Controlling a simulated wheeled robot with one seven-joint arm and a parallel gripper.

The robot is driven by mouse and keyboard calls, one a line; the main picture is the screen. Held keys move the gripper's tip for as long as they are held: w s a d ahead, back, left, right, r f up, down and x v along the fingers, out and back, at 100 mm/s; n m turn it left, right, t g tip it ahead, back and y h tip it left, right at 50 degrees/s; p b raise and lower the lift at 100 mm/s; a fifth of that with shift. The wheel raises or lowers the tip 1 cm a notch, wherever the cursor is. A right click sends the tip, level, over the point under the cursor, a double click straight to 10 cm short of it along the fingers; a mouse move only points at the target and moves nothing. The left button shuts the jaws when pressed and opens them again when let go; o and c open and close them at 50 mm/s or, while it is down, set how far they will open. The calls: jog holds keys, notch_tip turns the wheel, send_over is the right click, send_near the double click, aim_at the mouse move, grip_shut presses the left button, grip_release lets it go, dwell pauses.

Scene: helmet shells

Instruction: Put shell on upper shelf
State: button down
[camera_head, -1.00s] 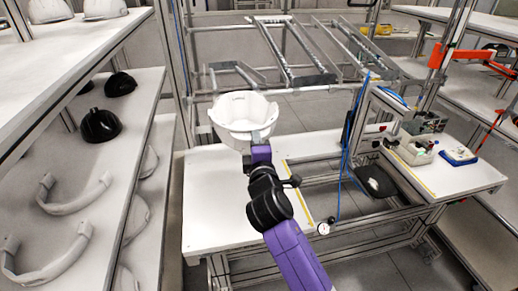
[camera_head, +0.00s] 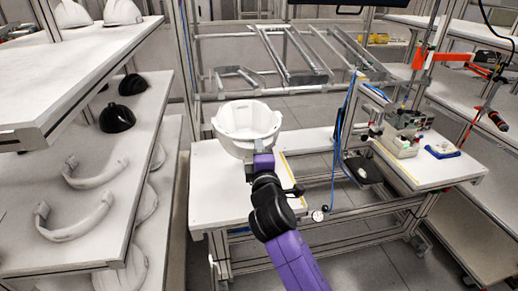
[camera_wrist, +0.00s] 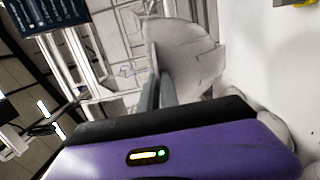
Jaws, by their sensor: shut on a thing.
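The white helmet shell (camera_head: 246,122) is bowl-shaped with its open side up. In the head view it is at the end of my arm, over the white workbench (camera_head: 218,205). My gripper (camera_head: 249,167) is shut on the near rim of the shell. In the wrist view the gripper's fingers (camera_wrist: 160,85) reach to the pale shell (camera_wrist: 185,55). On the left, the upper shelf (camera_head: 85,75) holds white shells (camera_head: 122,12) near its back. Whether the shell touches the bench is hidden.
The shelf below (camera_head: 135,145) holds black shells (camera_head: 117,118) and pale curved bands (camera_head: 75,222). Metal sloped rails (camera_head: 290,55) stand behind the bench. Shelf posts stand at the left.

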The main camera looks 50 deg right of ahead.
jog(key=s+a+f+n+t+y, duration=0.2)
jog(key=s+a+f+n+y, duration=0.2)
jog(key=a+f, duration=0.8)
jog(key=s+a+f+n+t+y, duration=0.2)
jog(key=s+a+f+y, duration=0.5)
jog(key=a+f, duration=0.6)
notch_tip(320, 180, down, 3)
jog(key=shift+s+r+n, duration=0.2)
jog(key=shift+s+n, duration=0.7)
jog(key=shift+s, duration=0.2)
jog(key=shift+a, duration=0.1)
jog(key=shift+w, duration=0.1)
